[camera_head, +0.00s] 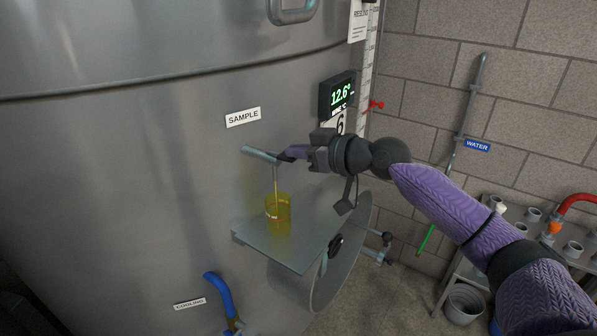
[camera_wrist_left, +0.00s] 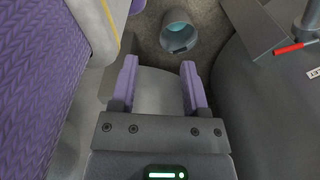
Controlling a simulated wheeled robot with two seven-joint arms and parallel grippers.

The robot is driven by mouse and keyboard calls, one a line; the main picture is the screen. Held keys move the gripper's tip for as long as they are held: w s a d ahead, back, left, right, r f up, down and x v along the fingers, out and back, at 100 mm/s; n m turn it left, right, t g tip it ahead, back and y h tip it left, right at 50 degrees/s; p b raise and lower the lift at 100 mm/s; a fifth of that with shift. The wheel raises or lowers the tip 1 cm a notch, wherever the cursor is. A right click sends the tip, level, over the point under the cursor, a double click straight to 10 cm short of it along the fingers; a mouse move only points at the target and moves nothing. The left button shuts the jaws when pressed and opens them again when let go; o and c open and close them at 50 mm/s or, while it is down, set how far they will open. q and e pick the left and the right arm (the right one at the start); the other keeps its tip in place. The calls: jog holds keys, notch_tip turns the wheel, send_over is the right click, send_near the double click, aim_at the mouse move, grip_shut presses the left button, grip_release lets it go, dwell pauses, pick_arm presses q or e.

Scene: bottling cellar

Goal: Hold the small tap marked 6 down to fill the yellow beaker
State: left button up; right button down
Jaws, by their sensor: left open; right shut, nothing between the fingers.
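The small tap (camera_head: 260,154) sticks out of the steel tank below the SAMPLE label, its pale bar tilted down to the right. My right gripper (camera_head: 284,155) is shut and empty, its fingertips at the bar's right end, seemingly touching it. The see-through yellow beaker (camera_head: 283,213) stands upright on the grey shelf (camera_head: 290,250) under the tap. A thin pale line runs from the tap into the beaker; I cannot tell stream from spout. The liquid level is unclear. The 6 mark (camera_head: 340,123) is partly hidden by my right gripper. My left gripper (camera_wrist_left: 160,78) is open and empty in the left wrist view.
A display (camera_head: 337,95) reading 12.6 sits above the tap. A round hatch (camera_head: 320,275) lies below the shelf, and a blue pipe (camera_head: 219,292) stands lower left. A rack with pipes and a red hose (camera_head: 577,200) is at right. The left wrist view shows a bucket (camera_wrist_left: 177,27).

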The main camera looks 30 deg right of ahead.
pick_arm(q)
notch_tip(320, 180, down, 7)
jog(key=s+a+b, duration=0.1)
jog(key=b, duration=0.4)
jog(key=shift+f, duration=0.15)
pick_arm(e)
jog(key=shift+s+f+t+y, duration=0.15)
jog(key=shift+f+t+y, duration=0.5)
jog(key=shift+t, duration=0.35)
pick_arm(q)
jog(key=shift+d, duration=0.55)
pick_arm(e)
jog(key=shift+f, duration=0.1)
pick_arm(q)
jog(key=shift+a, duration=0.35)
jog(key=shift+d, duration=0.3)
jog(key=shift+a, duration=0.25)
